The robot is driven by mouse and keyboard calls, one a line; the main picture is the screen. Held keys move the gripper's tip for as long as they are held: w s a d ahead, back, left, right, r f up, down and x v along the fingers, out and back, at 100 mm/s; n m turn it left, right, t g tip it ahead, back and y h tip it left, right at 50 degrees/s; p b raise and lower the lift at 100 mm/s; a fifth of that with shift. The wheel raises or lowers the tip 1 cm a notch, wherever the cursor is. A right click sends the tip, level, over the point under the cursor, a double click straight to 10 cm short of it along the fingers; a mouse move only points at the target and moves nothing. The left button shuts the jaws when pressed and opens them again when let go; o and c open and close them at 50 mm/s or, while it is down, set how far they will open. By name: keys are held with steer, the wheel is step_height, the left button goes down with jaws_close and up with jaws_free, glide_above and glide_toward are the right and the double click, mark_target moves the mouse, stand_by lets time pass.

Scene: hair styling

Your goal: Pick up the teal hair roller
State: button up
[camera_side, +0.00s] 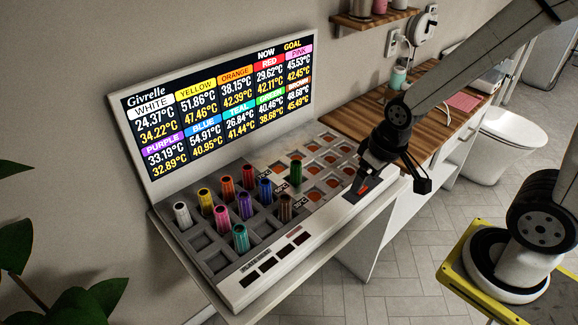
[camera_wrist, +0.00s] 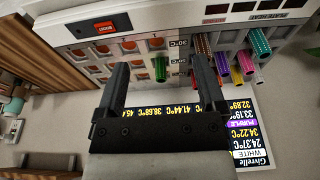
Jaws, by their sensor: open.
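The teal hair roller (camera_side: 240,238) stands upright in a slot at the front left of the white heater station, in the side view. In the wrist view the teal roller (camera_wrist: 260,42) is at the upper right, outside my fingers. My gripper (camera_side: 362,186) is open and empty above the station's right end, well to the right of the teal roller. In the wrist view a green roller (camera_wrist: 160,69) shows between my two fingers but is farther off, not held.
Several other rollers, including a pink one (camera_side: 221,218), a blue one (camera_side: 265,190) and a brown one (camera_side: 285,206), stand close around the teal one. A display panel (camera_side: 220,115) rises behind. Empty orange-lit slots (camera_side: 313,181) lie at the right.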

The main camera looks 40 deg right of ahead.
steer(key=f+m+g, duration=0.1)
steer(key=m, duration=0.1)
steer(key=m+t+y, duration=0.2)
steer(key=m+y, duration=1.1)
steer(key=m, duration=0.6)
glide_toward(236, 250)
steer(key=r, duration=0.1)
steer(key=d+r, duration=0.1)
steer(key=r, duration=0.1)
steer(key=s+d+r, duration=0.1)
steer(key=r, duration=0.1)
steer(key=shift+s+r, duration=0.1)
steer(key=shift+w, duration=0.4)
steer(key=shift+x, duration=3.55)
steer(key=shift+x, duration=2.55)
